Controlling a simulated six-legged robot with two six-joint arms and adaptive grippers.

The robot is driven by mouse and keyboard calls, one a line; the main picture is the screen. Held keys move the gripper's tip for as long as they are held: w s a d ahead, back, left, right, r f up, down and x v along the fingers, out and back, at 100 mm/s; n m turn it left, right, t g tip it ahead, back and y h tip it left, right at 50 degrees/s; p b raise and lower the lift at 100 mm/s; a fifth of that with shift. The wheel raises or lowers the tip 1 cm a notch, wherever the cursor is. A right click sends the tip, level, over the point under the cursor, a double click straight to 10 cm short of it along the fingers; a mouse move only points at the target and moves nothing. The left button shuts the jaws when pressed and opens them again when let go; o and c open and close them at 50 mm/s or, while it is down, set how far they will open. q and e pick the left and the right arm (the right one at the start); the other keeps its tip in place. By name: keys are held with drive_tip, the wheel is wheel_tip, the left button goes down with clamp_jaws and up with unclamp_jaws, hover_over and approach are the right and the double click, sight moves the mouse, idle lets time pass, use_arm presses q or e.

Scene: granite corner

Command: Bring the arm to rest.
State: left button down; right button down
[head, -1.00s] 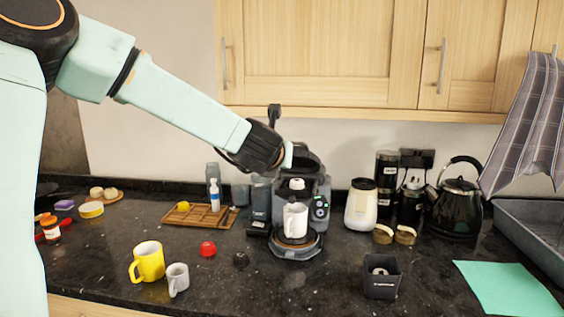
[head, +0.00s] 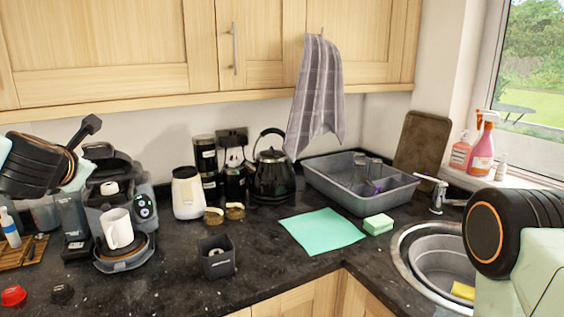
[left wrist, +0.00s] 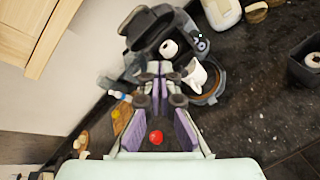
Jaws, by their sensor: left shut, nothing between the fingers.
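My left gripper (head: 78,174) is at the left edge of the head view, in front of the upper left side of the coffee machine (head: 146,190). Its fingers are shut and empty. In the left wrist view the left gripper (left wrist: 160,70) points toward the coffee machine (left wrist: 163,28); I cannot tell whether they touch. A white mug (head: 118,229) stands upright on the machine's drip tray (head: 125,262), apart from the gripper. Part of my right arm shows at the right edge; its gripper is not in view.
A red pod (head: 13,295) and a dark pod (head: 62,293) lie front left. A black bin (head: 217,258), cream canister (head: 187,195), kettle (head: 272,175), grey rack (head: 350,180) and sink (head: 440,260) stand to the right. The counter's front middle is clear.

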use_arm(q)
drive_tip(key=s+d+f+m+g+h+b, duration=0.1)
drive_tip(key=s+d+f+m+b, duration=0.2)
drive_tip(key=f+m, duration=0.6)
drive_tip(key=s+d+f+m+g+h+b, duration=0.1)
drive_tip(key=s+d+f+m+g+h, duration=0.15)
drive_tip(key=d+f+m, duration=0.55)
drive_tip(key=s+d+f+m+h+b, duration=0.1)
drive_tip(key=s+d+f+m, duration=0.15)
drive_tip(key=f+m, duration=0.65)
drive_tip(key=s+d+f+m+g+b, duration=0.3)
drive_tip(key=s+f+g+b, duration=0.1)
drive_tip(key=s+f, duration=1.1)
drive_tip(key=s+d+f+m+g+b, duration=0.3)
drive_tip(key=s+d+f+g, duration=0.1)
drive_tip(key=s+f, duration=1.2)
drive_tip(key=shift+s+f+g+h+b, duration=0.25)
drive_tip(key=shift+s+g+h+b, duration=0.2)
drive_tip(key=shift+s+g, duration=0.2)
drive_tip(key=c, duration=2.1)
unclamp_jaws()
